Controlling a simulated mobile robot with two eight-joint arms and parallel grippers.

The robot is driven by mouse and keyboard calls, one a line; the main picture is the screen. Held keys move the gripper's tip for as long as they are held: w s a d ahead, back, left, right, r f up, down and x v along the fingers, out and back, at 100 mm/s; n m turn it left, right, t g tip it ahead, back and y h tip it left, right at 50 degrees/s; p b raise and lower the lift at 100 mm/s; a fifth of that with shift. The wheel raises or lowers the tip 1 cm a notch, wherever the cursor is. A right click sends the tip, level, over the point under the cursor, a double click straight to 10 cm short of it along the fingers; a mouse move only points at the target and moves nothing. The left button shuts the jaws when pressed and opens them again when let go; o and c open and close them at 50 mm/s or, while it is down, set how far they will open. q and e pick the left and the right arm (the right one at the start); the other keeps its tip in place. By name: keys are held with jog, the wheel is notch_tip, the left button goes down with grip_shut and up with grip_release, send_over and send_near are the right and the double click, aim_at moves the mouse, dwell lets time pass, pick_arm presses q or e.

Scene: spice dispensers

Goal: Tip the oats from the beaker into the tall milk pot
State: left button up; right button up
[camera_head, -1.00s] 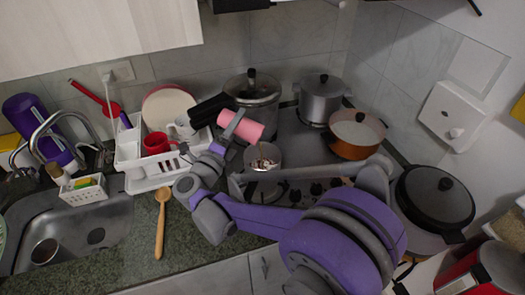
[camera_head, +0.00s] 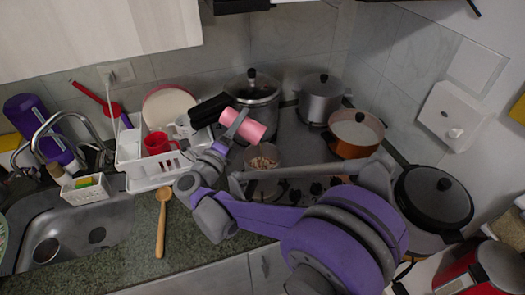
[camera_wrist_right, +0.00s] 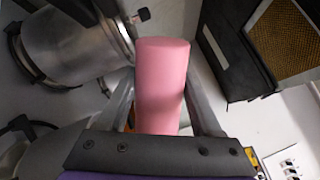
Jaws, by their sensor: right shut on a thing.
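My right gripper (camera_head: 233,124) is shut on the pink beaker (camera_head: 249,126), which is tipped on its side with its mouth toward the right. In the right wrist view the pink beaker (camera_wrist_right: 162,80) sits between the two fingers. The inside of the beaker is hidden. My left gripper is not in view.
A pressure cooker (camera_head: 262,100), a steel pot (camera_head: 321,97) and a copper pan (camera_head: 355,146) stand behind and right of the milk pot. A black-lidded pan (camera_head: 433,196) is further right. A dish rack (camera_head: 128,150) and wooden spoon (camera_head: 161,225) are left.

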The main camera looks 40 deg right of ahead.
jog(key=shift+s+d+r+m+p, duration=0.2)
jog(key=shift+s+r+m+p, duration=0.2)
jog(key=shift+m, duration=0.5)
dwell(0.3)
